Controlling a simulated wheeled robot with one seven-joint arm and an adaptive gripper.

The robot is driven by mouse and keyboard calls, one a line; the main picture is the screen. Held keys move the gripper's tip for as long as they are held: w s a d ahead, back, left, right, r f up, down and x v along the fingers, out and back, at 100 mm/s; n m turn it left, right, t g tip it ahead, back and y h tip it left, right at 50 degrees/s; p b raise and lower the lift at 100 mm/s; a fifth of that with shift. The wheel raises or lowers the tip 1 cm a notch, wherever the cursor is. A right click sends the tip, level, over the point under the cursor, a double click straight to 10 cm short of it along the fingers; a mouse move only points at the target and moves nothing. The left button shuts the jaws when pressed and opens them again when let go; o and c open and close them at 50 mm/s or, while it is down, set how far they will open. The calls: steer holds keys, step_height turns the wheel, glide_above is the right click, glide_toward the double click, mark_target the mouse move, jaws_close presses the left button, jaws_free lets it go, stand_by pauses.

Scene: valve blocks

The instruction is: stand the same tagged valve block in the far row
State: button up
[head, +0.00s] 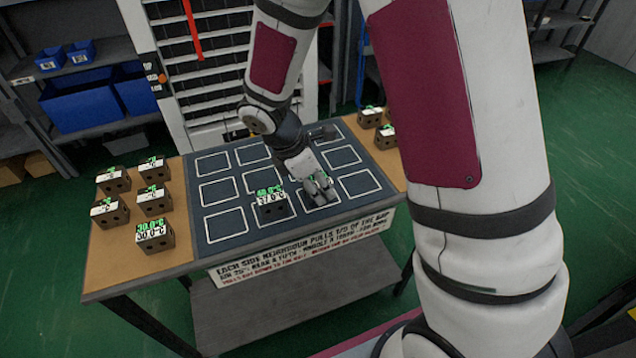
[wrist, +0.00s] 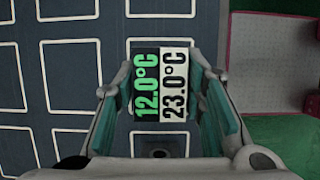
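A dark valve block with a green 12.0°C tag and a white 23.0°C tag (wrist: 162,86) lies between the fingers of my gripper (wrist: 163,72) in the wrist view. A finger stands close on each side, with narrow gaps showing, so the fingers look open around it.
A block reading 27.0°C (head: 271,206) stands in the near row, just left of my gripper. Several blocks, one reading 30.0°C (head: 155,235), stand on the left wooden strip (head: 180,190). More blocks (head: 386,136) stand on the right strip.

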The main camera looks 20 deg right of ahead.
steer(key=shift+o, duration=1.1)
steer(key=shift+r, duration=0.2)
steer(key=p+v, duration=0.2)
steer(key=v, duration=1)
steer(key=s+d+r+m+y, duration=0.2)
steer(key=s+d+r+m, duration=0.3)
steer(key=s+r+m, duration=0.6)
steer(key=s+m+t+y, duration=0.2)
steer(key=s+m, duration=0.5)
steer(key=s, duration=0.7)
steer(key=shift+s+a+r+t, duration=0.15)
steer(key=shift+r+t, duration=0.15)
steer(key=shift+r, duration=0.2)
